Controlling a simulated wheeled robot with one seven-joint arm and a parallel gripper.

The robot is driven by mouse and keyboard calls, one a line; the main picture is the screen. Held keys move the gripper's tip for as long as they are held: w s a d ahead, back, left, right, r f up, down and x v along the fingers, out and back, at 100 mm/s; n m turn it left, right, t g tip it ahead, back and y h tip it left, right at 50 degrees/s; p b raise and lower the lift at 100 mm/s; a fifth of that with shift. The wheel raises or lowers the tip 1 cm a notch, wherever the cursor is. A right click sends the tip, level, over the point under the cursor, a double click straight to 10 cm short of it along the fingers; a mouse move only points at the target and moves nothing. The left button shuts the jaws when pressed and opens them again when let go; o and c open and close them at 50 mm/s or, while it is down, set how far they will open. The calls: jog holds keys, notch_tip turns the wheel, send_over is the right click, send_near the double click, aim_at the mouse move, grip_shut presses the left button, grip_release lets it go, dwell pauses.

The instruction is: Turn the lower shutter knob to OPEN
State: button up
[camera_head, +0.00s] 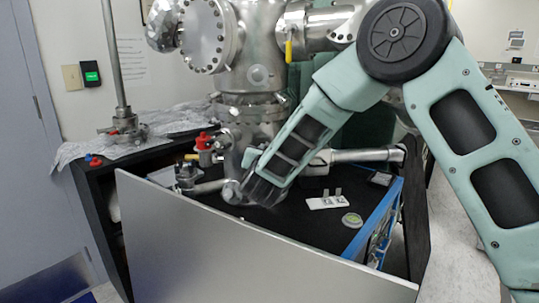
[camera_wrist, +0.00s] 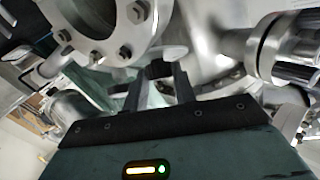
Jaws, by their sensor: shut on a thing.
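My gripper (camera_head: 246,183) reaches down against the lower part of the steel vacuum chamber (camera_head: 258,100) in the head view. The wrist view shows its two dark fingers (camera_wrist: 160,80) on either side of a small dark knob (camera_wrist: 158,69), which I take to be the lower shutter knob. The fingers are shut on it. My arm and gripper hide this knob in the head view. Its OPEN marking and its turned position cannot be read. Bolted steel flanges (camera_wrist: 118,28) stand close to the fingers in the wrist view.
A red-capped valve (camera_head: 204,141) and steel fittings (camera_head: 186,177) stand left of my gripper. A grey panel (camera_head: 240,245) fronts the black bench top. A small white bracket (camera_head: 325,202) and a round disc (camera_head: 352,220) lie to the right.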

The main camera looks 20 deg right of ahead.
jog(key=m+g+h+p, duration=0.1)
jog(key=m, duration=0.1)
jog(key=m+g+h+p, duration=0.1)
jog(key=m+g+h, duration=0.1)
jog(key=m+g+h+p, duration=0.1)
jog(key=m, duration=0.2)
jog(key=shift+w+a+r+g+h, duration=0.2)
jog(key=shift+a+r+g+h, duration=0.1)
jog(key=shift+a, duration=0.05)
jog(key=shift+w+m+g+h+p, duration=0.15)
jog(key=shift+m+g+h+p, duration=0.35)
jog(key=shift+m+g+p, duration=1.75)
jog(key=shift+m, duration=0.25)
jog(key=o, duration=1)
jog(key=b+v, duration=0.2)
jog(key=v, duration=1.5)
jog(key=shift+a, duration=0.25)
jog(key=shift+f, duration=0.1)
